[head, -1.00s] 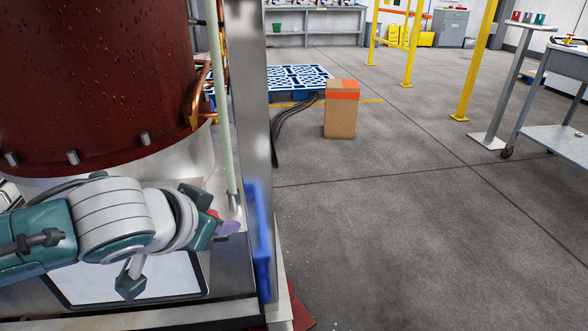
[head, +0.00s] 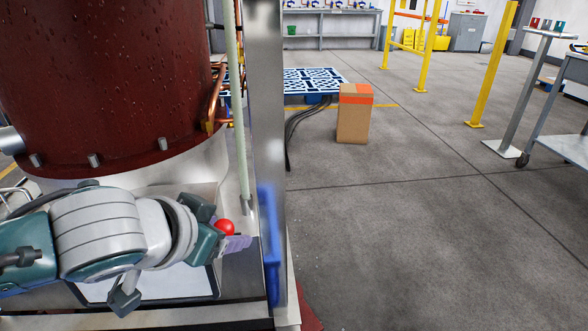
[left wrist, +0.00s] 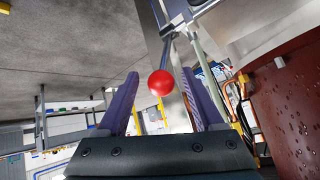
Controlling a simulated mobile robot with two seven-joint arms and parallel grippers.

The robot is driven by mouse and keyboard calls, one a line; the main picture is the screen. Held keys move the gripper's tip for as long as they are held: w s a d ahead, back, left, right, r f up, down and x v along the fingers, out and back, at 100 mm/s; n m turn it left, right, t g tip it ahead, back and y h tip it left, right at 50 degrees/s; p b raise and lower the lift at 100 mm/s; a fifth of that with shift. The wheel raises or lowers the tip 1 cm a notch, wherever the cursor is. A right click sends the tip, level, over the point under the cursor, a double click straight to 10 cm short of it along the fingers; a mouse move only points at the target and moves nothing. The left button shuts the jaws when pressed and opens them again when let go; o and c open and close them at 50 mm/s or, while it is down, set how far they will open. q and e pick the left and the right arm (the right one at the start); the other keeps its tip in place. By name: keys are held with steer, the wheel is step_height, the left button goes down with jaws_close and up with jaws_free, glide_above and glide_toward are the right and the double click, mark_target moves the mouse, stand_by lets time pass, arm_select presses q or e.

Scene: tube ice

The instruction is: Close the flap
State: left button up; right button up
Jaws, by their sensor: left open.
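A red ball knob (head: 225,228) sits on the end of a rod beside the tall brown-red drum (head: 110,75). My left gripper (head: 234,240) is at the knob, with a purple finger showing just beyond it. In the left wrist view the knob (left wrist: 160,83) appears between the two spread purple fingers (left wrist: 160,76), with visible gaps on both sides. The gripper is open, and the knob is not clamped. The knob's rod runs up to a metal bracket (left wrist: 185,12). I cannot tell which part is the flap. My right gripper is not in view.
A metal post (head: 268,120) and a blue part (head: 270,235) stand just right of my left gripper. A pale green vertical tube (head: 239,110) is close behind it. A cardboard box (head: 354,115) stands on the open grey floor to the right.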

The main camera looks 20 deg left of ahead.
arm_select(q)
steer(key=p+v, duration=0.1)
steer(key=v, duration=0.5)
steer(key=shift+p, duration=0.4)
steer(key=shift+s+r, duration=0.1)
steer(key=shift+r, duration=0.05)
